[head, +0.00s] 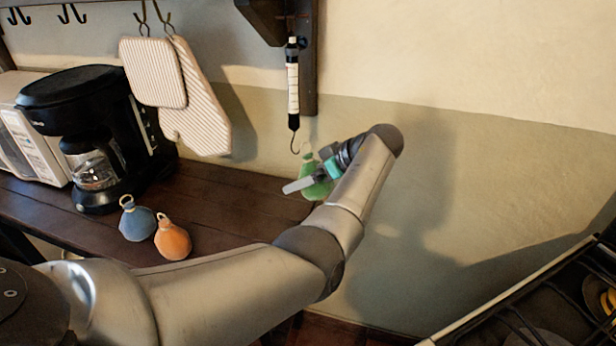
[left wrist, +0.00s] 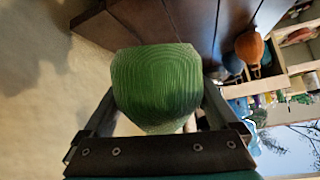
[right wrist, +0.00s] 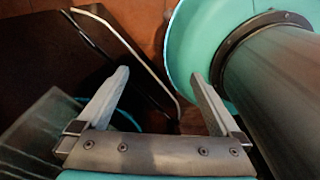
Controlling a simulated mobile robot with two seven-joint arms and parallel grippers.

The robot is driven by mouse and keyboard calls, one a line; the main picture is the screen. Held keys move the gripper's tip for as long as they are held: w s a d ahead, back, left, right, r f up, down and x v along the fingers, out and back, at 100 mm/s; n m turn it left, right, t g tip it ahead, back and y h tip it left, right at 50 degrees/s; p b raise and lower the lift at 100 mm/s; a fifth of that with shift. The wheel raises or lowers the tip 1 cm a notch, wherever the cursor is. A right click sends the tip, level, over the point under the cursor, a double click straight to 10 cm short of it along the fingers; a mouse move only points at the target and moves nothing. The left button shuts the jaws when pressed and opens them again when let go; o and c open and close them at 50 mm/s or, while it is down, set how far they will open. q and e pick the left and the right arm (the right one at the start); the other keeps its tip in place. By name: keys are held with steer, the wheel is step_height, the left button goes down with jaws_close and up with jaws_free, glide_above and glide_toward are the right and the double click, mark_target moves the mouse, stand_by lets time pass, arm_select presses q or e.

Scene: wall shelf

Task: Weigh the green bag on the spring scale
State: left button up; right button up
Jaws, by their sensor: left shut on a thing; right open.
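The spring scale (head: 293,85) hangs upright from a dark wall bracket, with its hook (head: 296,145) at the lower end. My left gripper (head: 312,180) is shut on the green bag (head: 310,186) just below and right of the hook. The bag is upright with a loop on top, close to the hook; I cannot tell whether the two touch. In the left wrist view the green bag (left wrist: 157,85) fills the space between the fingers. My right gripper (right wrist: 160,85) is open and empty in the right wrist view, and outside the head view.
A blue bag (head: 137,222) and an orange bag (head: 172,240) stand on the dark wooden counter (head: 235,200). A coffee maker (head: 90,130) stands at the left. Striped pot holders (head: 195,100) hang on the wall. A dark rack (head: 540,290) is at lower right.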

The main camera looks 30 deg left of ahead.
arm_select(q)
steer(key=shift+a, duration=0.2)
steer(key=shift+s+a, duration=0.1)
steer(key=shift+a, duration=0.25)
steer(key=shift+a+f, duration=0.1)
steer(key=shift+f, duration=0.1)
stand_by(0.3)
steer(key=shift+a+f, duration=0.15)
steer(key=shift+f, duration=0.15)
steer(key=shift+s+f, duration=0.1)
steer(key=shift+f, duration=0.05)
steer(key=shift+a+f+b, duration=0.2)
steer(key=shift+f+b, duration=0.2)
steer(key=shift+b, duration=0.05)
stand_by(0.6)
